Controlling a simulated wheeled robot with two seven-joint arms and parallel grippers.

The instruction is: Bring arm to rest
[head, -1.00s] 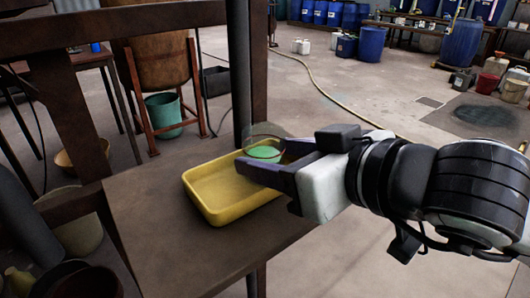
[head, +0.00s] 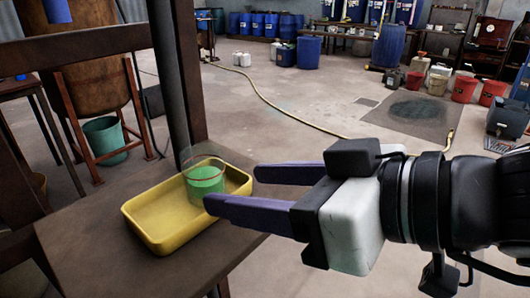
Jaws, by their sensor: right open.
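My right gripper (head: 232,191) comes in from the right in the head view. Its two purple fingers are apart, with nothing between them. A clear beaker (head: 203,182) with green liquid stands upright inside the yellow tray (head: 150,222), towards its right end. The tray lies on a brown table (head: 82,243). The fingertips are just right of the beaker and partly overlap the tray's right edge in the picture; I cannot tell whether they touch it. My left gripper is not in view.
A dark post (head: 172,75) rises behind the tray. A teal bucket (head: 106,138) stands on the floor under a rusty vat (head: 90,68). A yellow hose (head: 262,97) crosses the floor. Blue drums (head: 309,52) and red buckets (head: 464,89) stand far back. The middle floor is open.

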